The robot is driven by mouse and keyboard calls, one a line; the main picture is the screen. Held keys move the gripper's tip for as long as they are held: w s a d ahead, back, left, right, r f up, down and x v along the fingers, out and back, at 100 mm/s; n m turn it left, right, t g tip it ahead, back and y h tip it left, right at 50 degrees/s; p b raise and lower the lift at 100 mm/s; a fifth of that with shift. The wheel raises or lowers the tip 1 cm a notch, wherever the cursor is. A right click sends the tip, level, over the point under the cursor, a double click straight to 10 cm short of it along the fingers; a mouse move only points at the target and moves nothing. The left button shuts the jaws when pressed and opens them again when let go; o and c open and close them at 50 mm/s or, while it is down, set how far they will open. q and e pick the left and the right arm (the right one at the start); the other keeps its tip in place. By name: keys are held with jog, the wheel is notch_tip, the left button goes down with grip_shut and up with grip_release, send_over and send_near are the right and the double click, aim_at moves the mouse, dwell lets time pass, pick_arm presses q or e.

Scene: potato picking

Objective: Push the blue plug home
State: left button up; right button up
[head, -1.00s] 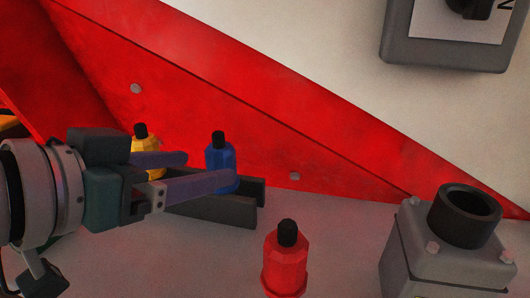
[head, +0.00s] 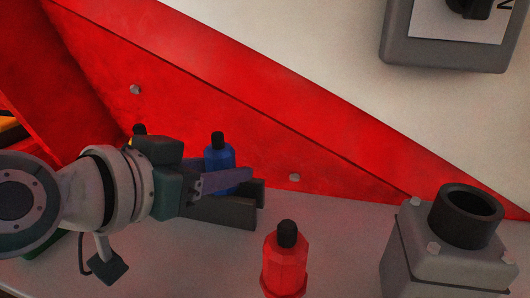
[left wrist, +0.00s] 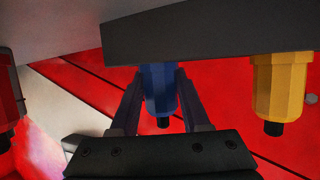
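The blue plug (head: 220,157) with a black tip stands upright at a low dark grey bar (head: 230,212) by the red panel. My left gripper (head: 238,177) reaches it from the left, and its near finger covers the plug's lower part. In the left wrist view the two fingers lie close against both sides of the blue plug (left wrist: 160,90), and the gripper looks shut on it. The plug's base is hidden by the bar in that view. My right gripper is not in view.
A yellow plug (left wrist: 278,90) stands beside the blue one, mostly hidden behind my arm in the head view. A red plug (head: 284,262) stands nearer, and a grey box with a black round socket (head: 448,260) is at right. Grey surface between them is free.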

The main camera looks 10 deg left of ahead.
pick_arm(q)
grip_shut()
dwell(0.3)
